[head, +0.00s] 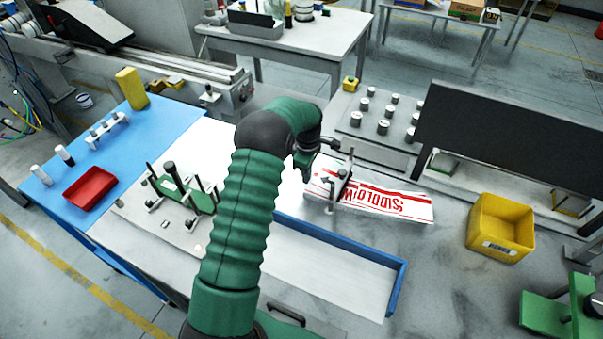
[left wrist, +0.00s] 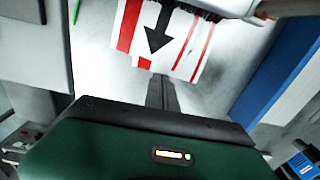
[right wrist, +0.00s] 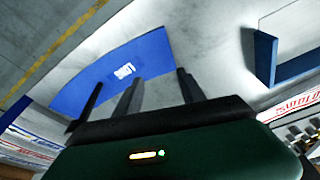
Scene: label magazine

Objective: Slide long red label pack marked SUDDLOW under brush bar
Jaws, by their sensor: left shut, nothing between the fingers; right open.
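The long white pack with red print, SUDDLOW upside down (head: 395,203), lies flat on the bench. The small brush bar (head: 343,182) on posts crosses over its left part. A short end with a black arrow and red stripes shows left of the bar. In the left wrist view this arrow end (left wrist: 160,30) sticks out from under the pale bar with bristles (left wrist: 215,8). My left gripper (head: 307,176) is shut and empty just off that end; its dark fingers (left wrist: 161,92) point at it. My right gripper (right wrist: 140,80) is open and empty.
A blue-edged tray (head: 397,290) lies in front of the pack. A yellow bin (head: 502,228) stands right, a dark panel (head: 500,137) behind. A fixture with posts (head: 180,190) and a red tray (head: 90,188) are left. A blue piece with white lettering (right wrist: 110,78) lies below my right gripper.

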